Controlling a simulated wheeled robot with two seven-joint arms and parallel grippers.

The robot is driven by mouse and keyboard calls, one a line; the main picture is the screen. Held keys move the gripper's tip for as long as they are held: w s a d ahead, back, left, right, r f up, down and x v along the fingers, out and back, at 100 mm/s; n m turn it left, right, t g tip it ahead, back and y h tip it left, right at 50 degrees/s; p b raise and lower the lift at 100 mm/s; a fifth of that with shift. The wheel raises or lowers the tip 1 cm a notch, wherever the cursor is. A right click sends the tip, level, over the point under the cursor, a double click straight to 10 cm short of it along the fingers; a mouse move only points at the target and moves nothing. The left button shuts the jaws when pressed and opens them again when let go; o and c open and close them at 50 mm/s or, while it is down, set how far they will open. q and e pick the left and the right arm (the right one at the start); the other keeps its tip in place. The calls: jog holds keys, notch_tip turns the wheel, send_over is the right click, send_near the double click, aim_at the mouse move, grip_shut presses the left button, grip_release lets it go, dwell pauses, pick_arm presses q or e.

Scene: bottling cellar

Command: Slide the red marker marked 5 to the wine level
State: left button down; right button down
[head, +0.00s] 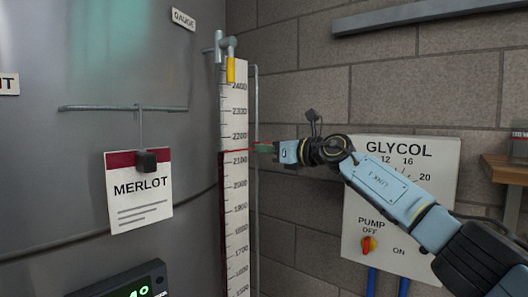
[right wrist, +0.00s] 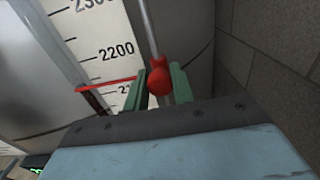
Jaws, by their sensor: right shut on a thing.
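The red marker (right wrist: 160,80) has a rounded knob on a thin vertical rod and a thin red pointer. The pointer (head: 240,150) crosses the white scale (head: 234,110) between 2200 and 2100. I cannot read a number on the marker. Dark red wine (head: 222,200) fills the lower part of the sight tube left of the scale. Its top is close to the pointer's height; in the right wrist view the pointer looks at or just above it. My right gripper (head: 265,148) is shut on the marker's knob, a green finger on each side. My left gripper is out of view.
A steel tank (head: 60,70) with a MERLOT card (head: 139,190) stands left of the scale. A GLYCOL panel (head: 400,150) with a pump switch is on the brick wall behind my right arm. A yellow-handled valve (head: 231,70) sits above the scale. A shelf (head: 506,170) is at right.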

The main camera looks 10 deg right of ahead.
jog(key=c, duration=1.2)
grip_release()
jog(key=shift+b+v, duration=2.9)
jog(key=shift+v, duration=3.7)
